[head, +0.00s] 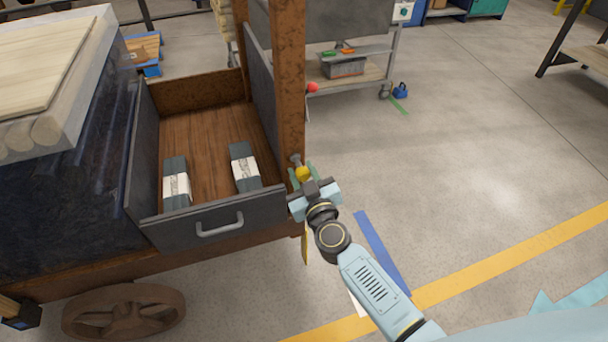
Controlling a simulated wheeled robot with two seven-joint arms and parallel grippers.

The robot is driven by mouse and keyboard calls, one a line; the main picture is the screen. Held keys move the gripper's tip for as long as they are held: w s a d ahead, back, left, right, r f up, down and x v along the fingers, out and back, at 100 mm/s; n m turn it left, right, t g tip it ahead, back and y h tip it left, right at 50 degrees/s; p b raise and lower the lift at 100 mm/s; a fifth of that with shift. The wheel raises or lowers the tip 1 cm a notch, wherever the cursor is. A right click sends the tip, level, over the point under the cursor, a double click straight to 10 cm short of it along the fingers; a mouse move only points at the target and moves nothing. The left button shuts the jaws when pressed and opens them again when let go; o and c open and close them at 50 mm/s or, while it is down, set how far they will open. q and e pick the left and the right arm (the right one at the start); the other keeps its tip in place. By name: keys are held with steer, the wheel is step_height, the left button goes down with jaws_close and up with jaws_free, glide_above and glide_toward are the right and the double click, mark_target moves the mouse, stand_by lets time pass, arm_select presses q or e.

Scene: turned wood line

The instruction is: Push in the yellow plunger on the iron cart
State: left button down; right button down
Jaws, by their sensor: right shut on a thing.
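The iron cart (290,75) stands at the left, with a rusty corner post and an open drawer. The yellow plunger (303,174) is a small round knob with a grey stem, low beside this post. My right gripper (303,175) reaches in from the lower right and is shut on the yellow plunger, its fingers on either side of it. The gripper body partly hides the plunger's near side, and how far it is pushed in cannot be told. My left gripper is not in view.
The drawer (222,228) holds two dark, white-banded blocks (176,184) (244,167). A red knob (312,87) sticks out farther back on the post. A grey trolley (372,75) stands behind. The floor to the right is mostly clear, with a yellow line (520,257).

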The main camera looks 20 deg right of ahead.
steer(key=shift+w, duration=1.1)
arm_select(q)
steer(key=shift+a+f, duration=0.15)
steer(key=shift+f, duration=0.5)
arm_select(e)
steer(key=shift+w, duration=0.15)
steer(key=shift+r, duration=0.1)
steer(key=c, duration=1.4)
jaws_free()
steer(key=o, duration=0.4)
steer(key=shift+w, duration=0.15)
steer(key=shift+c, duration=0.2)
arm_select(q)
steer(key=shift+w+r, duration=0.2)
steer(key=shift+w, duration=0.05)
